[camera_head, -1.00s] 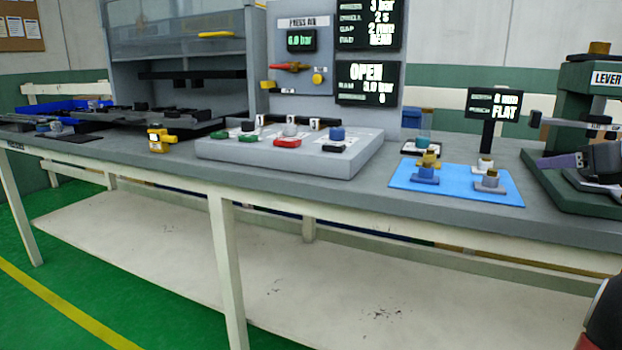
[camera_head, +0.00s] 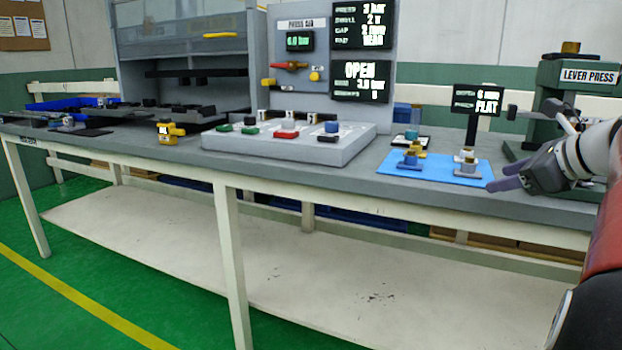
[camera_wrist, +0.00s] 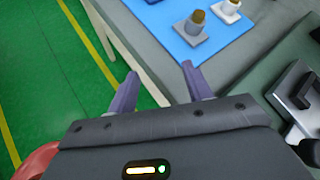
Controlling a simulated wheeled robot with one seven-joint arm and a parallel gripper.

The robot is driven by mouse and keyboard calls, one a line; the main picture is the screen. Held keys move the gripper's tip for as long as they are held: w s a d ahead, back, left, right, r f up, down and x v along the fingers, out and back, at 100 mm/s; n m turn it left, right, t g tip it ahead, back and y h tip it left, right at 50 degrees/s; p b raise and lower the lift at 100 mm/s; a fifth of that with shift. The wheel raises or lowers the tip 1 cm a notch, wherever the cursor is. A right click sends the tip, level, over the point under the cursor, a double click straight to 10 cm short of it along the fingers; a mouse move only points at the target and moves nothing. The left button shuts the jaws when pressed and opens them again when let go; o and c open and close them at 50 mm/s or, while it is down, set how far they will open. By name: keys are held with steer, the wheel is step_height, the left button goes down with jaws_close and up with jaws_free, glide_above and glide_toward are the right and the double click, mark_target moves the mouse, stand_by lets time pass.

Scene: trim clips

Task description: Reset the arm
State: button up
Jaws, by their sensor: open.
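My gripper (camera_head: 505,184) is at the right in the head view, beside the right end of the blue mat and in front of the lever press. In the wrist view its two purple-grey fingers (camera_wrist: 158,78) stand apart with nothing between them. They point over the bench's front edge, with green floor showing past the left finger. My arm reaches in from the right edge of the head view.
The blue mat (camera_head: 432,172) holds several small fittings, with a grey one (camera_head: 468,167) nearest my gripper. The lever press (camera_head: 590,75) stands behind my gripper. A grey button console (camera_head: 350,150) and a yellow block (camera_head: 168,133) are further left. The bench (camera_head: 330,172) has a lower shelf.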

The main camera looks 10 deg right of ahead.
steer(key=s+a+f+n+g, duration=0.1)
steer(key=s+a+f+n, duration=0.2)
steer(key=a, duration=0.4)
steer(key=s+a+f+n+g+h, duration=0.1)
steer(key=s+a+f+n+g, duration=0.1)
steer(key=a+f+n, duration=0.35)
steer(key=s+a+f+n+g, duration=0.1)
steer(key=s+a+f+n, duration=0.1)
steer(key=a+n, duration=0.45)
steer(key=s+a+f+n+h, duration=0.1)
steer(key=s+a+f+n, duration=0.3)
steer(key=s+f+n, duration=0.2)
steer(key=s+a+f+n+g+h, duration=0.1)
steer(key=s+a+f+n, duration=0.3)
steer(key=s+f+n, duration=0.3)
steer(key=shift+a+f+n, duration=0.15)
steer(key=shift+a+n, duration=0.15)
steer(key=shift+a, duration=0.1)
